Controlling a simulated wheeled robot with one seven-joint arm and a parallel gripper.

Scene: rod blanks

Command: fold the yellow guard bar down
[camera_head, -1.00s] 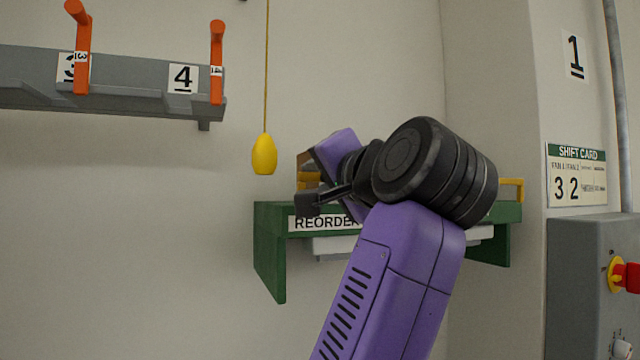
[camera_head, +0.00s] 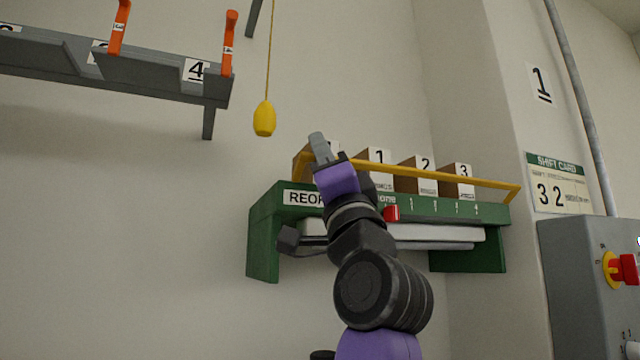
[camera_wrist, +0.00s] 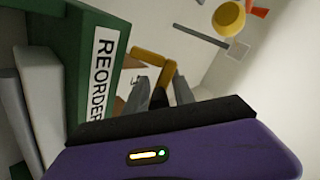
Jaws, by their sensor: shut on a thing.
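The yellow guard bar (camera_head: 490,182) runs along the front of the green shelf (camera_head: 264,235), a little above its front edge and in front of the boxes. My gripper (camera_head: 321,150) is at the left end of the bar, shut on it. In the wrist view the bar's yellow corner (camera_wrist: 153,60) shows beside the green shelf side, with my gripper's grey fingers (camera_wrist: 158,90) around it. The exact contact is partly hidden by my wrist.
Boxes numbered 1 (camera_head: 379,156), 2 and 3 stand on the shelf behind the bar. A red piece (camera_head: 391,213) is on the shelf front. A yellow pull knob (camera_head: 264,119) hangs above left. A grey control box (camera_head: 580,285) stands at right.

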